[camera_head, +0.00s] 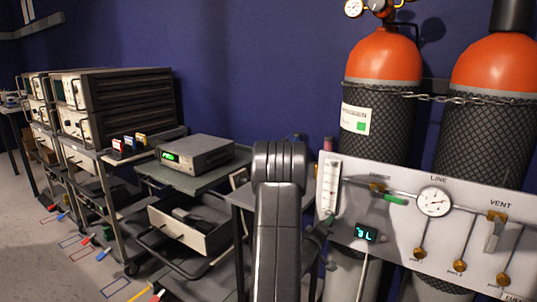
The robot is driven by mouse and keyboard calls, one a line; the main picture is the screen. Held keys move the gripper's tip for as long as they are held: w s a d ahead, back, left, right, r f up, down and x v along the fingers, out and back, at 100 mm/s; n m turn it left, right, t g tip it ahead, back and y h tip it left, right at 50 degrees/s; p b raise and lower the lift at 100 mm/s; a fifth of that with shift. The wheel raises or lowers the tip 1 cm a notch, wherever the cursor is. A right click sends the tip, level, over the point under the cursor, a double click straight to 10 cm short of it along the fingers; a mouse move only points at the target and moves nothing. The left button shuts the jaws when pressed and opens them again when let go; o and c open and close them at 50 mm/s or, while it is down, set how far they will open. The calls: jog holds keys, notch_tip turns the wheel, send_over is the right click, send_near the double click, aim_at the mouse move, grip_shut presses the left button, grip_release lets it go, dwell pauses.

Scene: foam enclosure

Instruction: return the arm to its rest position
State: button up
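My arm (279,215) stands upright in the lower middle of the head view, as a dark grey link with a thick rounded joint on top. It hides part of the dark cart or table behind it. I cannot make out my gripper or its fingers, so I cannot tell whether it holds anything.
A white gas panel (400,222) with a line gauge (434,202) is close on the right, before two orange-topped cylinders (384,58) (497,62). A cart (203,178) with a grey instrument (195,153) and open drawer is left. Instrument racks (122,100) stand farther left.

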jog(key=s+a+m+b, duration=0.4)
jog(key=s+m, duration=0.3)
jog(key=m, duration=0.3)
jog(key=shift+s+a+t+b, duration=0.15)
jog(key=shift+s+t+b, duration=0.2)
jog(key=shift+b, duration=0.35)
jog(key=shift+w, duration=0.1)
